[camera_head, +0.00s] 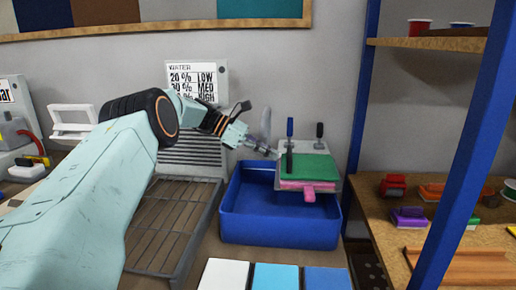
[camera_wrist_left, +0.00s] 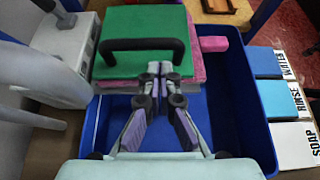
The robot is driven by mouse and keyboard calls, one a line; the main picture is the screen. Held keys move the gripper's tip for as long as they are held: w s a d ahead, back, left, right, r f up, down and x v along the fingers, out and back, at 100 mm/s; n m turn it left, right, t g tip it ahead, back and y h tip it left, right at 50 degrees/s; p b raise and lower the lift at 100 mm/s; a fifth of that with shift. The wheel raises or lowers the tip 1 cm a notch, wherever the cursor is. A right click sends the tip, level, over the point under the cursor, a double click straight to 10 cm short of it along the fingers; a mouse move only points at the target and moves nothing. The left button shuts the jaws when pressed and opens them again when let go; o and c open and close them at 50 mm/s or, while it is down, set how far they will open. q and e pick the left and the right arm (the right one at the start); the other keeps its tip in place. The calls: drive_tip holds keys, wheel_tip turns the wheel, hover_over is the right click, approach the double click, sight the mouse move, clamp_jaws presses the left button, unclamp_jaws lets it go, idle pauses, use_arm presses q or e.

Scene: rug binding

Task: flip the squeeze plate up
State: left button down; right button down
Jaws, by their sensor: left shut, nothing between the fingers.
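The squeeze plate (camera_head: 312,168) is a flat green plate with a black handle, lying over a pink piece (camera_head: 308,186) at the back right of the blue tub (camera_head: 280,231). In the wrist view the green plate (camera_wrist_left: 160,22) fills the upper middle, and its black handle (camera_wrist_left: 145,45) spans it. The pink piece (camera_wrist_left: 213,44) sticks out on the right. My left gripper (camera_head: 274,154) is shut and empty, just left of the plate. In the wrist view its fingertips (camera_wrist_left: 160,69) are at the handle's near side; whether they touch it is unclear.
A metal rack (camera_head: 165,225) stands left of the tub. White, light blue and blue blocks (camera_head: 275,277) lie in front. Two upright clamp handles (camera_head: 290,127) rise behind the plate. A blue post and wooden shelf (camera_head: 390,235) bound the right side.

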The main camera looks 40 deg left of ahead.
sight(298, 168)
use_arm(q)
drive_tip(key=x, duration=0.3)
drive_tip(key=shift+a, duration=0.1)
drive_tip(key=shift+w+d+f, duration=0.3)
drive_tip(key=shift+w+f, duration=0.1)
drive_tip(key=shift+s+r, duration=0.1)
drive_tip(key=shift+d, duration=0.15)
